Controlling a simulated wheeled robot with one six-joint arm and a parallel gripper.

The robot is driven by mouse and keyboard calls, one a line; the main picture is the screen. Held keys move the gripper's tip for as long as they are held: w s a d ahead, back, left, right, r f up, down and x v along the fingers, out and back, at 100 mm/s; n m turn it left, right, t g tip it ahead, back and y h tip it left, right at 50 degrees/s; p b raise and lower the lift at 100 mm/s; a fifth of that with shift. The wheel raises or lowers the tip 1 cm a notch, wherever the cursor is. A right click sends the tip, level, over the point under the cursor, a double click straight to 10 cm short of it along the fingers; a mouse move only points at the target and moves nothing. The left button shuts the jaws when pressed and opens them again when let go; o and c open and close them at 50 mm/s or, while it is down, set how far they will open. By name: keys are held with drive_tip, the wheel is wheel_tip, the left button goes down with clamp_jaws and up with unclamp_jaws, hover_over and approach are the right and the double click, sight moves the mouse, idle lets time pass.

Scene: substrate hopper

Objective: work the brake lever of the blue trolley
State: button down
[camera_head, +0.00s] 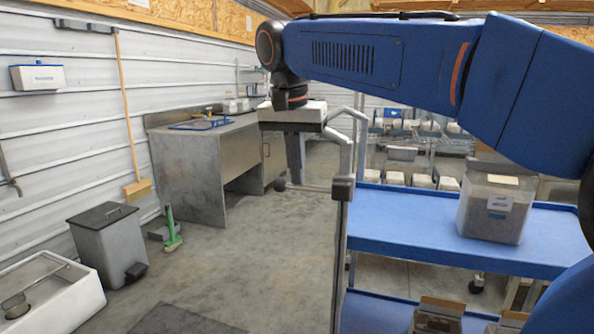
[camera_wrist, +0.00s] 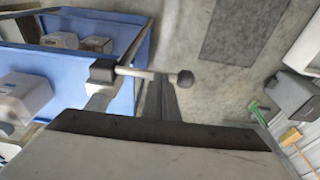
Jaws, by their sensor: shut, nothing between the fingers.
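The blue trolley (camera_head: 400,222) stands at the right in the head view, and its blue tray (camera_wrist: 122,36) shows at the upper left of the wrist view. Its brake lever is a thin light rod (camera_head: 316,188) with a black ball knob (camera_head: 281,186), also seen in the wrist view (camera_wrist: 186,78). The rod sticks out sideways from a black block (camera_head: 343,188) on the trolley's post. My gripper (camera_head: 297,182) points down, shut and empty, with its fingertips (camera_wrist: 158,80) at the rod between block and knob. I cannot tell whether they touch it.
A clear bin (camera_head: 493,205) stands on the trolley's upper shelf, with boxes below. A bent grey handle (camera_head: 345,140) rises close beside my gripper. A metal bench (camera_head: 205,165), a grey pedal bin (camera_head: 108,245) and a green-headed brush (camera_head: 172,240) are at left. Floor left of the lever is open.

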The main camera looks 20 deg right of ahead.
sight(292, 187)
drive_tip(key=shift+f, duration=0.15)
idle(0.3)
drive_tip(key=shift+w+a+f, duration=0.15)
drive_tip(key=shift+f, duration=0.55)
drive_tip(key=shift+w+a+f, duration=0.1)
drive_tip(key=shift+a+f, duration=0.05)
drive_tip(key=shift+f, duration=0.5)
drive_tip(key=shift+w+a+f+g+h, duration=0.15)
drive_tip(key=shift+f+g+h, duration=0.35)
drive_tip(key=shift+f+h, duration=0.3)
drive_tip(key=s+d+f+h, duration=0.1)
drive_tip(key=s+d+f, duration=0.1)
drive_tip(key=f, duration=0.5)
drive_tip(key=shift+s+d+f+g, duration=0.15)
drive_tip(key=shift+s+d+g, duration=0.05)
drive_tip(key=shift+d+g, duration=0.25)
drive_tip(key=shift+d, duration=0.1)
